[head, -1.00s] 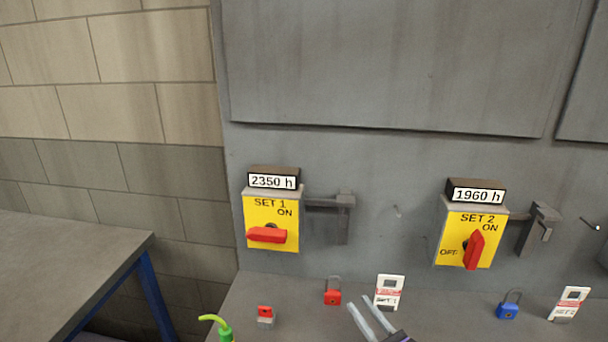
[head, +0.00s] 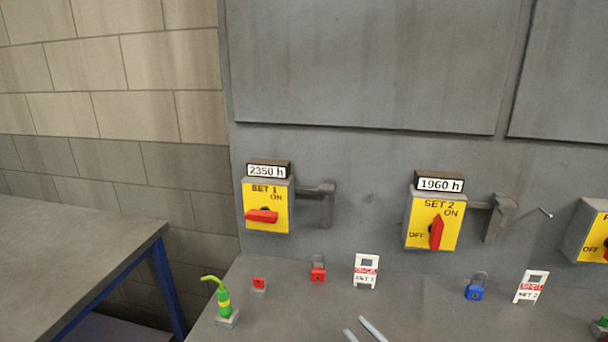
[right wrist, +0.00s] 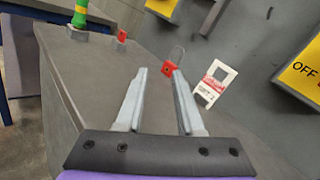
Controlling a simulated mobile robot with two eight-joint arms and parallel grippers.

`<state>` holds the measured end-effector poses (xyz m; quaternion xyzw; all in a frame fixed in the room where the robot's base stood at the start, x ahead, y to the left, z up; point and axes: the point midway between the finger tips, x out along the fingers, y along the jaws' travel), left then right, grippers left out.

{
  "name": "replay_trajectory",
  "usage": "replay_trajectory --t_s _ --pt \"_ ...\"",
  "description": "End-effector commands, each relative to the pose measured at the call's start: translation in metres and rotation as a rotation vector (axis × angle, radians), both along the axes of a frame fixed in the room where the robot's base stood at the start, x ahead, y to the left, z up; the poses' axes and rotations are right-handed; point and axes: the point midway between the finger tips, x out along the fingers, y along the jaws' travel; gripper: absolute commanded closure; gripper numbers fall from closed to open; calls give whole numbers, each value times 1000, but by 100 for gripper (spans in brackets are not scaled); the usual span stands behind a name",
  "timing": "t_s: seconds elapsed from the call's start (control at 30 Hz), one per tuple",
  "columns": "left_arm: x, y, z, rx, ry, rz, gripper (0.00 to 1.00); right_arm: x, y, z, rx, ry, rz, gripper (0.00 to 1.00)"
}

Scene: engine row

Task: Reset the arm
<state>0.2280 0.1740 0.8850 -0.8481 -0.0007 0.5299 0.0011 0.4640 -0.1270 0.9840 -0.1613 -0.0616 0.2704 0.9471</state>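My right gripper (head: 364,333) shows only its two grey fingertips at the bottom of the head view. In the right wrist view its fingers (right wrist: 158,72) are apart with nothing between them. Beyond the tips are a red padlock (right wrist: 169,68) and a white SET 1 tag (right wrist: 213,82) on the grey bench; they also show apart from the gripper in the head view. My left gripper is not in view.
SET 1 switch box (head: 266,206) has its red handle sideways; SET 2 switch box (head: 434,221) has its handle near upright. A blue padlock (head: 474,291), SET 2 tag (head: 531,287) and green bottle (head: 222,302) stand on the bench (head: 290,310). A table (head: 70,255) is at left.

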Motion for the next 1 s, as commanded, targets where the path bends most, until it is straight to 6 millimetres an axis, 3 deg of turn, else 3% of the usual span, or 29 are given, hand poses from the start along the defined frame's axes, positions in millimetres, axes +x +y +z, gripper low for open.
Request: replay_trajectory --t_s 0.2,0.37,0.5,0.7,0.83,1.0 --pt "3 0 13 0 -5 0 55 -48 39 -9 -572 -70 177 63" --pt "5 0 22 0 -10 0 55 -102 45 -29 -1098 -160 399 63" --pt "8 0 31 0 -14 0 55 -151 25 -46 -1546 -251 642 63" --pt "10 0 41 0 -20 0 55 -204 -21 -56 -2031 -356 985 63" --pt "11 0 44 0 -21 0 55 -220 -43 -55 -2194 -386 1126 63" --pt "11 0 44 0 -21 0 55 -225 -52 -55 -2257 -397 1187 63"
